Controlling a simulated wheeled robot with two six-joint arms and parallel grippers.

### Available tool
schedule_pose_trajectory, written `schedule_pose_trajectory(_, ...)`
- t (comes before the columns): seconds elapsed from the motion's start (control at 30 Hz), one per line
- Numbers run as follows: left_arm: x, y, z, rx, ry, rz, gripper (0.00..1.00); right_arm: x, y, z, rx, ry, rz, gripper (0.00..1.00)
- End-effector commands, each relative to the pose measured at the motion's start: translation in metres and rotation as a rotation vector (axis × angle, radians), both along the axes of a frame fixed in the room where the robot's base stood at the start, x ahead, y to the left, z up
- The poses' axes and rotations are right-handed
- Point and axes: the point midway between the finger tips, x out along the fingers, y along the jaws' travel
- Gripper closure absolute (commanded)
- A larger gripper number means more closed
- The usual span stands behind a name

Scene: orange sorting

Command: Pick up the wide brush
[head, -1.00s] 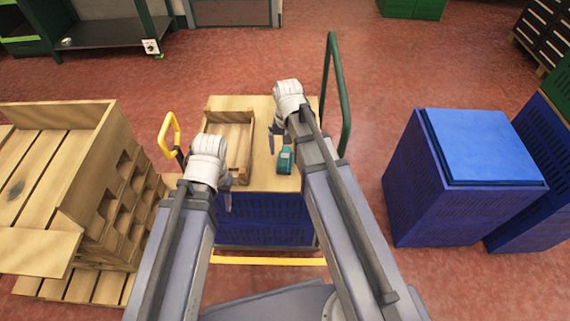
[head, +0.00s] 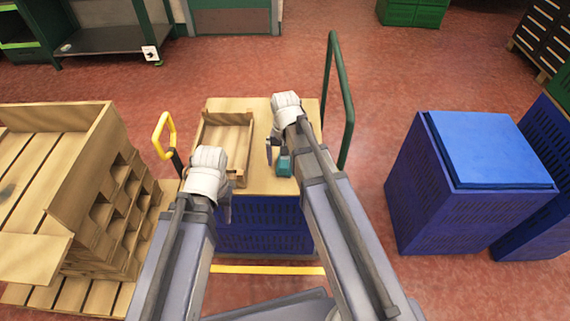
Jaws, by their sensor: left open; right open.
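A small teal object with a dark part (head: 285,165) lies on the wooden top of the cart (head: 262,112). It may be the wide brush, but it is too small and partly covered by my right arm to tell. My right gripper (head: 270,150) is open, just left of the teal object and close to it; I cannot tell whether they touch. My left gripper (head: 229,190) is open at the cart's front edge, near the front of the wooden crate. Its fingers are partly hidden behind its wrist.
An open wooden crate (head: 226,120) stands on the cart top's left side. A green rail (head: 339,85) rises at the right, a yellow handle (head: 158,135) at the left. Stacked wooden crates (head: 85,160) stand left, blue crates (head: 475,215) right. Red floor lies between.

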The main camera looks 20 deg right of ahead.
Motion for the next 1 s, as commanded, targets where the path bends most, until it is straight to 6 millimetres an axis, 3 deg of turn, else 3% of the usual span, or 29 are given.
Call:
schedule_pose_trajectory(0.7, 0.0, 0.0, -0.005, 0.0, 0.0, 0.0, 0.5, 0.0001, 0.0, -0.005, 0.0, 0.0, 0.0, 0.01)
schedule_pose_trajectory(1.0, 0.0, 0.0, -0.005, 0.0, 0.0, 0.0, 0.5, 0.0, -0.0001, -0.005, 0.0, 0.0, 0.0, 0.35)
